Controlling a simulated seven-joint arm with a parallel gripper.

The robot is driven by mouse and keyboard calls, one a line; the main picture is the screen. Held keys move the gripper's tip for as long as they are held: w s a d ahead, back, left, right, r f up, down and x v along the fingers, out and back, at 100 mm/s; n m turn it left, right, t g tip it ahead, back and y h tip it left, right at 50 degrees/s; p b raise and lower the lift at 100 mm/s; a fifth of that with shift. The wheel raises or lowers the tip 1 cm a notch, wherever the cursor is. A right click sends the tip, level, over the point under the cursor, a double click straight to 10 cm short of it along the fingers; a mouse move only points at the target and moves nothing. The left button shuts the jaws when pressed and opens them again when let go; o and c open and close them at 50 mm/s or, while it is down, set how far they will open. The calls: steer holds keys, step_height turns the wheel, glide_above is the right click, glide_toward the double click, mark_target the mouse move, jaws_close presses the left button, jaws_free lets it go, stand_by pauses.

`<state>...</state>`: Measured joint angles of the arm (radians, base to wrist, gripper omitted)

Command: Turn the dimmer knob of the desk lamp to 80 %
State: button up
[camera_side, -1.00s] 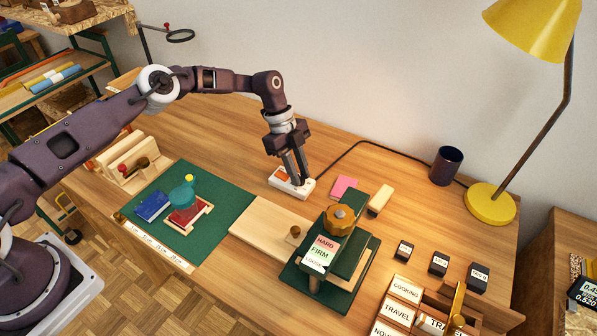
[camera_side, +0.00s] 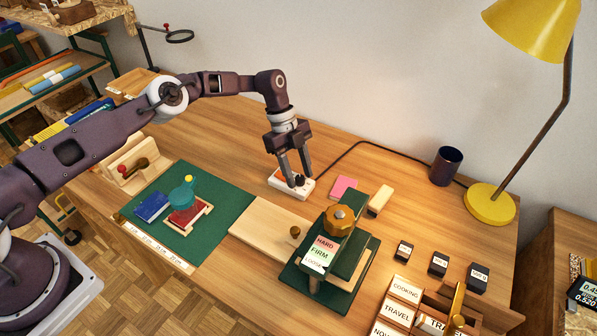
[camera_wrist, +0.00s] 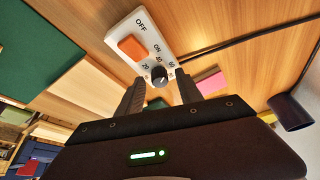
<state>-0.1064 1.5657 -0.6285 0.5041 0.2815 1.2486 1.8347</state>
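The white dimmer box (camera_side: 275,182) lies on the desk under my gripper (camera_side: 295,178). In the wrist view the box (camera_wrist: 141,22) carries an orange OFF/ON switch (camera_wrist: 132,47) and a black round knob (camera_wrist: 159,81) with a pale mark and small numbers around it. The exact setting is too small to read. My gripper (camera_wrist: 158,84) is open, with one finger on each side of the knob. A gap shows beside the knob; contact is not visible. The yellow desk lamp (camera_side: 491,204) stands at the right, joined to the box by a black cable.
A pink pad (camera_side: 343,187) and a cream block (camera_side: 380,199) lie right of the box. A green press with a golden knob (camera_side: 342,218) stands in front. A dark cup (camera_side: 446,166) stands near the lamp. A green mat (camera_side: 225,198) lies left.

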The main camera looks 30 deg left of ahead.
steer(key=v, duration=0.7)
